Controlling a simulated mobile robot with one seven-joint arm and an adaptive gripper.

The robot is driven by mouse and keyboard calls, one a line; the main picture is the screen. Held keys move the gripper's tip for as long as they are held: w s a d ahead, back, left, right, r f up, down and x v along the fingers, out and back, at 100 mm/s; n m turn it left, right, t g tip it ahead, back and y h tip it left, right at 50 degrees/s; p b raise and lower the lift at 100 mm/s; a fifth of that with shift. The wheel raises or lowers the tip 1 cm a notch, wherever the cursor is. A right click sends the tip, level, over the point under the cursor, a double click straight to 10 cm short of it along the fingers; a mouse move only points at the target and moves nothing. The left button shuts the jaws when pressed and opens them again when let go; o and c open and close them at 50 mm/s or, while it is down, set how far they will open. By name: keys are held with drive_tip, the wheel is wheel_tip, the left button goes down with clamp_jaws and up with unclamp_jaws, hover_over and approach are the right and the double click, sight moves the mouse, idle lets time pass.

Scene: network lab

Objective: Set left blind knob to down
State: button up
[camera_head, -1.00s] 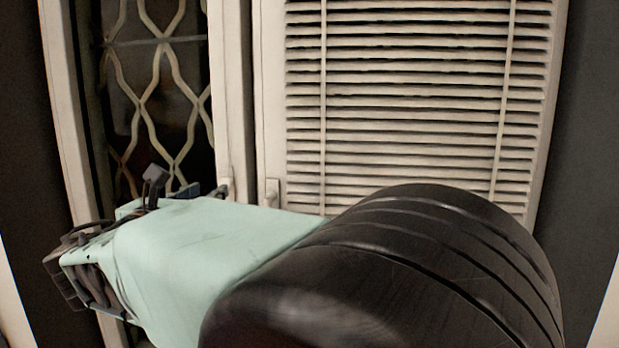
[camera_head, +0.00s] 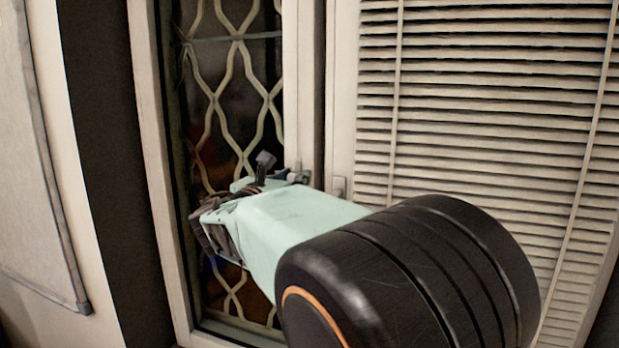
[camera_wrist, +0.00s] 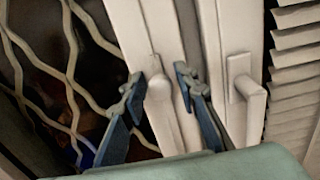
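The left blind knob (camera_wrist: 163,112) is a pale handle on the left window frame. In the wrist view it stands between the two blue-grey fingers of my gripper (camera_wrist: 160,84). The fingers are spread, one on each side of it; whether either touches it I cannot tell. The handle's lower part runs down between the fingers and its end is partly hidden, so its exact setting is unclear. In the head view my gripper (camera_head: 286,178) is at the frame edge, and my arm hides much of the area below.
A second pale handle (camera_wrist: 246,86) sits on the right frame close beside my right finger, its lever hanging down. Slatted blinds (camera_head: 490,100) fill the right side. A lattice (camera_head: 232,80) fills the left pane. A pale board (camera_head: 30,170) is at far left.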

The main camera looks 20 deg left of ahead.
clamp_jaws()
drive_tip(key=shift+f, duration=0.15)
wheel_tip(320, 180, down, 44)
drive_tip(key=b, duration=2.9)
drive_tip(key=shift+f, duration=0.15)
drive_tip(key=shift+s+f, duration=0.1)
drive_tip(key=shift+o, duration=0.9)
unclamp_jaws()
drive_tip(key=shift+o, duration=0.7)
